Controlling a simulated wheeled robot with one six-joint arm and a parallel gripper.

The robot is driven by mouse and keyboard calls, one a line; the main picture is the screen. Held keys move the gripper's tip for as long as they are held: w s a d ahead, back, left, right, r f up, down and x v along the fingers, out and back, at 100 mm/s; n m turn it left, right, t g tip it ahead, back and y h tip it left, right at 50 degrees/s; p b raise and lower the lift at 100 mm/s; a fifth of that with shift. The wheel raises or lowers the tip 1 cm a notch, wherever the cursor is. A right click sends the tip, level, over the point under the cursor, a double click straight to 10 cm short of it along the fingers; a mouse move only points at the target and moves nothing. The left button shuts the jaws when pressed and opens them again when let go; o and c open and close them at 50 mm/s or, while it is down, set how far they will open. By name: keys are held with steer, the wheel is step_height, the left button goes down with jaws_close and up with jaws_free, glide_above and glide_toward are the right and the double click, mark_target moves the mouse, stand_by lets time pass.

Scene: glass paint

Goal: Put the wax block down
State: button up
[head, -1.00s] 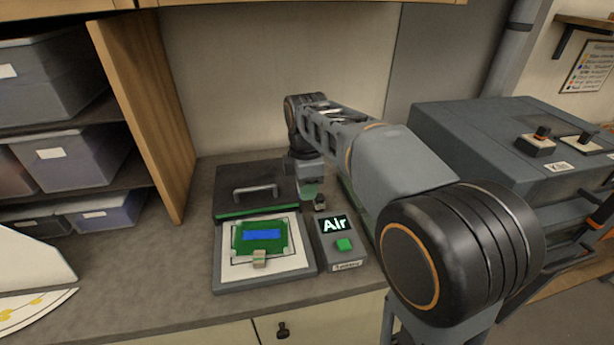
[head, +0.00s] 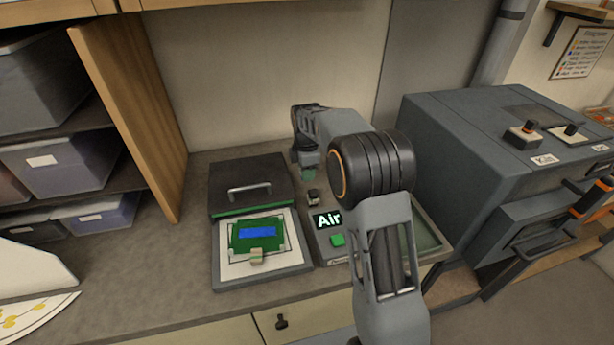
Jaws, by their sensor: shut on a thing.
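My gripper (head: 308,169) is at the back of the counter, just right of the dark hinged lid. It is small in the head view and partly behind my own arm. A small dull green piece (head: 308,175) shows at its fingertips. It appears to be the wax block, held in the shut jaws. Whether its underside touches the counter cannot be told.
The grey frame (head: 217,274) holds a white sheet with a green and blue panel (head: 258,234) and a small tan block (head: 257,256). A glass-topped tray (head: 428,236) lies right.

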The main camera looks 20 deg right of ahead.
mark_target(307, 186)
steer(key=shift+w+d+f, duration=0.15)
steer(key=shift+w+f, duration=0.2)
steer(key=shift+f, duration=0.15)
steer(key=shift+f+p, duration=0.3)
steer(key=shift+f, duration=1.2)
steer(key=shift+f, duration=0.15)
steer(key=shift+f, duration=0.1)
steer(key=o, duration=0.9)
